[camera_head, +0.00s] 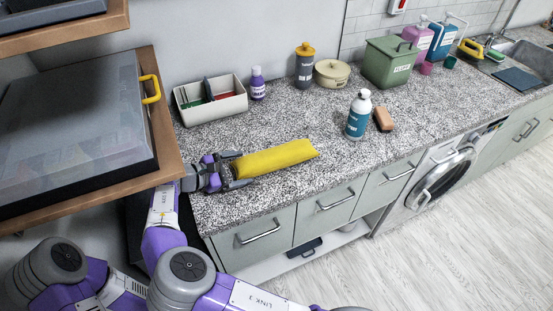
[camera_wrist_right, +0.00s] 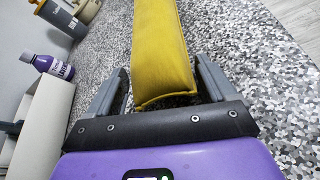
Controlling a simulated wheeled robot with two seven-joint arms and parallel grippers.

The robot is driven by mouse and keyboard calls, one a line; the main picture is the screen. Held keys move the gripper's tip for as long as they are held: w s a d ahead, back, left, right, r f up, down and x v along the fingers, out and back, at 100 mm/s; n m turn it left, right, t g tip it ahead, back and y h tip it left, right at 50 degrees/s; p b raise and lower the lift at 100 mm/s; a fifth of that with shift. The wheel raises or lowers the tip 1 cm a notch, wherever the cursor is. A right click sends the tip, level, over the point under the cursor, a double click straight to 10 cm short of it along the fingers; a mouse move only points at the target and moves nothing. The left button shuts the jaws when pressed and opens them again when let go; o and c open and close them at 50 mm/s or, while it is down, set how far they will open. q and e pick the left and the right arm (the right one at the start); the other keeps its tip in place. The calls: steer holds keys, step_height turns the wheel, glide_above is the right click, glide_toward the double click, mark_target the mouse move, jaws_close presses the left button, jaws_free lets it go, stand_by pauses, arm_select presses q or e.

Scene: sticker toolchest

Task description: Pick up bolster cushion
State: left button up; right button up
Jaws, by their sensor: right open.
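The yellow bolster cushion (camera_head: 276,158) lies on the speckled countertop near its front edge, its long axis running left to right. My right gripper (camera_head: 240,170) is at the cushion's left end. In the right wrist view the cushion (camera_wrist_right: 160,50) runs up and away from between the fingers of the right gripper (camera_wrist_right: 163,75). One finger is on each side of its near end, and the jaws are open. A gap shows beside the left finger; the right finger is very close to the cushion, and I cannot tell if it touches. My left gripper is not in view.
A white bin (camera_head: 212,105) with tools stands behind the gripper, beside a purple bottle (camera_head: 257,86). A blue-and-white bottle (camera_head: 358,116) and a brown block (camera_head: 383,119) stand right of the cushion. A wooden shelf (camera_head: 165,130) is close on the left. Counter around the cushion is clear.

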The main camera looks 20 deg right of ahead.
steer(key=shift+c, duration=0.2)
steer(key=c, duration=0.8)
steer(key=shift+o, duration=0.2)
